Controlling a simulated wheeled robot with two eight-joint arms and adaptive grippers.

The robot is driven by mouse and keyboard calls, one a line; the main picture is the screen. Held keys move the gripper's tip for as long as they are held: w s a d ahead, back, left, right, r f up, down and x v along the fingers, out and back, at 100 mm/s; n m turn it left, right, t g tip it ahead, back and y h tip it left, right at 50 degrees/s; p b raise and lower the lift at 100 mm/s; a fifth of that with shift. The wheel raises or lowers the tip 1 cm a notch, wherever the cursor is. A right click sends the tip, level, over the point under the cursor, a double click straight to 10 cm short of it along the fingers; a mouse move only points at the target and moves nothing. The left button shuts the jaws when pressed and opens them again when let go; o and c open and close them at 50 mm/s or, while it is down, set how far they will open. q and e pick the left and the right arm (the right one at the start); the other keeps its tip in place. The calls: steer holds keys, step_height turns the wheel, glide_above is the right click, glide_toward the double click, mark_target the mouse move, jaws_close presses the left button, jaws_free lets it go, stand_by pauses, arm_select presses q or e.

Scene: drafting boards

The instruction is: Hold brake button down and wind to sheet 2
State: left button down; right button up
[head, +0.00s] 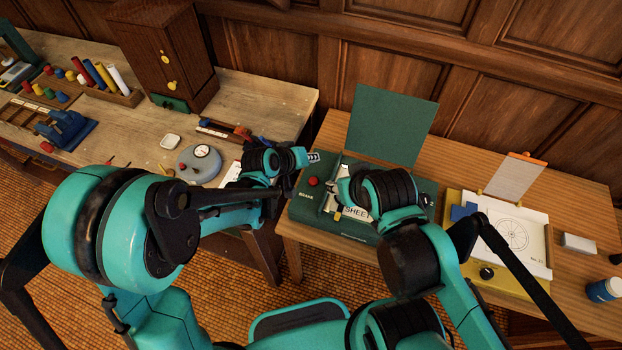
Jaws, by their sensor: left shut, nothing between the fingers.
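The dark green winding box (330,228) sits at the left end of the right-hand desk. Its red brake button (313,181) stands at the left of its top, by a "BRAKE" label. A pale plate lettered "SHEE…" (355,213) shows on the front; the rest of its text, including any number, is hidden by my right arm. My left gripper (314,157) is shut and empty, just behind the button in the picture and apart from it. My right gripper (343,172) is over the box, mostly hidden by its own wrist, so its fingers are unclear. No crank is clearly visible.
A green panel (390,125) stands upright behind the box. A yellow-framed drawing board (540,274) with a wheel drawing lies to the right. A gap separates this desk from the left bench, which holds a round grey dial device (187,166) and a wooden cabinet (165,50).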

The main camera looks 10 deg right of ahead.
arm_select(q)
steer(key=b, duration=0.6)
glide_above(316, 178)
steer(key=s+a, duration=0.1)
steer(key=a, duration=0.1)
step_height(316, 178, down, 8)
steer(key=shift+d+r, duration=0.15)
steer(key=shift+r, duration=0.05)
steer(key=shift+f+b, duration=0.5)
steer(key=shift+f, duration=0.1)
arm_select(e)
step_height(316, 178, down, 7)
arm_select(q)
steer(key=shift+f, duration=0.1)
arm_select(e)
steer(key=shift+f, duration=0.1)
arm_select(q)
steer(key=shift+f+b, duration=0.3)
steer(key=shift+b, duration=0.2)
arm_select(e)
steer(key=shift+f, duration=0.4)
arm_select(q)
steer(key=shift+s+f+b, duration=0.1)
steer(key=shift+f+b, duration=0.5)
arm_select(e)
steer(key=shift+f, duration=0.55)
steer(key=o, duration=0.4)
